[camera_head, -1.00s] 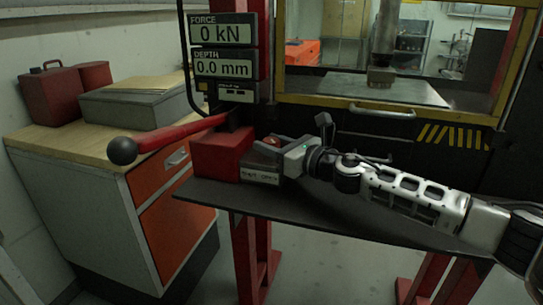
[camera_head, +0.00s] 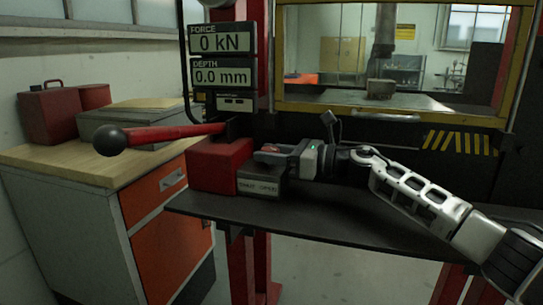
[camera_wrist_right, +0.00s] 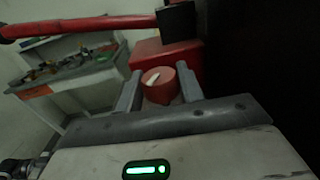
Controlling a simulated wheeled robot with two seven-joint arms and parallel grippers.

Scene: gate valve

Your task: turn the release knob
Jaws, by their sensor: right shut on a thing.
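The release knob is a round red knob with a white mark on its top, seen in the right wrist view (camera_wrist_right: 158,84). It sits on a small grey block labelled "SHUT OPEN" (camera_head: 260,188), beside a red box (camera_head: 215,165). My right gripper (camera_head: 277,152) reaches in from the right above the block. In the right wrist view its two fingers (camera_wrist_right: 160,92) stand one on each side of the knob, and it is shut on the knob. In the head view the fingers mostly hide the knob. My left gripper is in neither view.
A red lever with a black ball end (camera_head: 110,141) sticks out to the left above the red box. Displays read 0 kN (camera_head: 222,40) and 0.0 mm (camera_head: 222,75). A dark shelf (camera_head: 330,215) carries the block. A yellow-framed window (camera_head: 400,112) stands behind.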

